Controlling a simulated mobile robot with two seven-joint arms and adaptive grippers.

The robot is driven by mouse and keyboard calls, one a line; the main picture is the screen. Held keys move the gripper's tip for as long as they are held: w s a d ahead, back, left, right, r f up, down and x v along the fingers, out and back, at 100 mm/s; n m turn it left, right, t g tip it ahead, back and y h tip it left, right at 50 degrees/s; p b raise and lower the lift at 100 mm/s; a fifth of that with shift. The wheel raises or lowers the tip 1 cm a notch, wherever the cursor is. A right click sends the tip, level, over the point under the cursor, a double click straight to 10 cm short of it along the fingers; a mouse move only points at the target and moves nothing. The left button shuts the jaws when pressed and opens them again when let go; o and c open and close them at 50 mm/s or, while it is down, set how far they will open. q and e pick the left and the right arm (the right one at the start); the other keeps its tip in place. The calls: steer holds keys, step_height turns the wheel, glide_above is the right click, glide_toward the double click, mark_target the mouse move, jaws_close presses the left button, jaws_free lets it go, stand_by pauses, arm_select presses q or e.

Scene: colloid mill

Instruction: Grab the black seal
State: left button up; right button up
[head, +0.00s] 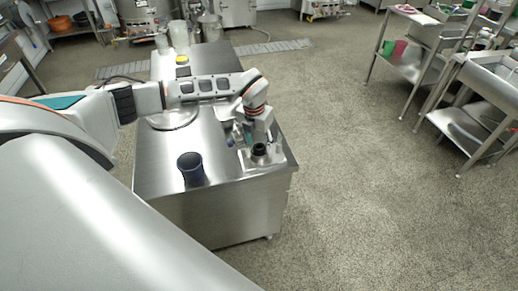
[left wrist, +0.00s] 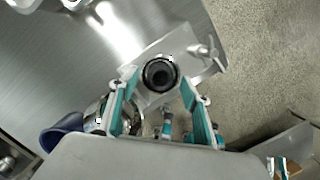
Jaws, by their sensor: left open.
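The black seal (head: 259,149) is a dark round ring on a small metal plate (head: 248,166) at the front right corner of the steel table. In the left wrist view the seal (left wrist: 160,74) shows from above as a dark ring with a hollow centre, at the plate's middle. My left gripper (head: 243,136) points down just behind it. In the left wrist view its teal fingers (left wrist: 159,82) are open, one on each side of the seal in the picture, with nothing visible gripped. I cannot tell the height gap. My right gripper is out of view.
A dark blue cup (head: 190,168) stands left of the plate on the steel table (head: 160,158). A metal fitting (left wrist: 203,52) sits on the plate beside the seal. Clear containers (head: 179,36) stand at the table's far end.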

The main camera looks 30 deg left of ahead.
arm_select(q)
steer(key=shift+w+f, duration=0.1)
steer(key=shift+f, duration=0.45)
steer(key=c, duration=1)
steer(key=shift+r, duration=0.15)
